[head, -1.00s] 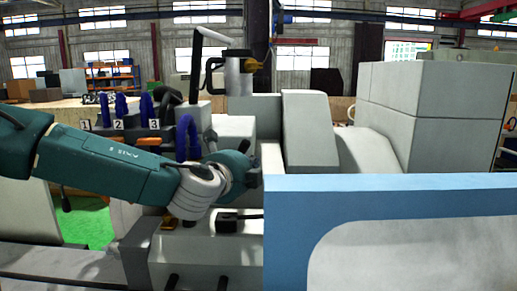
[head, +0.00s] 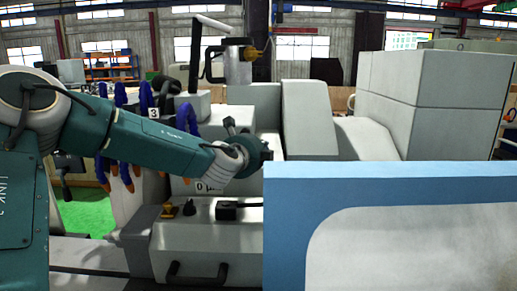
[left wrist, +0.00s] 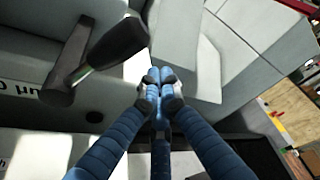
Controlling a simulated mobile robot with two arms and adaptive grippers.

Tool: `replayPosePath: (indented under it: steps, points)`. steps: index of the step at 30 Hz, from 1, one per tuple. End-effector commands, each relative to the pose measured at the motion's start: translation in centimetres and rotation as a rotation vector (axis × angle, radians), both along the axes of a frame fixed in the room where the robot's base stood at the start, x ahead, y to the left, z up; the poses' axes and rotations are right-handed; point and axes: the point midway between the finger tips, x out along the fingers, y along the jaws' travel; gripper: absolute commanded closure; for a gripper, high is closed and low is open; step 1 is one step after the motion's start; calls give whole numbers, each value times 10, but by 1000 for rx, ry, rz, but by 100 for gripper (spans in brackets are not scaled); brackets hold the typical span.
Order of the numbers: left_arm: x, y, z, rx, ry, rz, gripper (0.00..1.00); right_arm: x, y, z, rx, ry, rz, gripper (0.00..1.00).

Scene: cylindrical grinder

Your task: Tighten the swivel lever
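In the left wrist view, a lever with a black grip (left wrist: 118,42) and a grey hub (left wrist: 60,88) stands on the grey machine at upper left. I take it as the swivel lever. My left gripper (left wrist: 160,76) has blue segmented fingers whose tips meet in the middle of the picture, to the right of and apart from the black grip. Nothing shows between the tips. In the head view, my left arm reaches in from the left, its wrist close to the machine by the blue panel's corner; the fingers are not clear there. My right gripper is out of view.
A large blue panel (head: 400,180) fills the lower right of the head view. Grey machine housings (head: 435,90) stand behind it. Blue hoses with orange tips (head: 187,125) hang behind my arm. A small black box (head: 228,211) sits on the machine front.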

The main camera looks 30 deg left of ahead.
Motion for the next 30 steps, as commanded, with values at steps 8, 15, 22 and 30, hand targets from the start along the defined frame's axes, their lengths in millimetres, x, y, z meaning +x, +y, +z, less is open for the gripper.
replayPosePath:
  steps: [8,15,22,30]
  points:
    - [-23,17,20,-4,-2,3,100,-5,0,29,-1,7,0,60]
    - [-26,19,20,-2,-2,2,100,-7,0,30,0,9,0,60]
    - [-26,19,19,-5,-4,2,100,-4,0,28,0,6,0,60]
    - [-31,29,22,-130,-84,5,100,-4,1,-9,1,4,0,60]
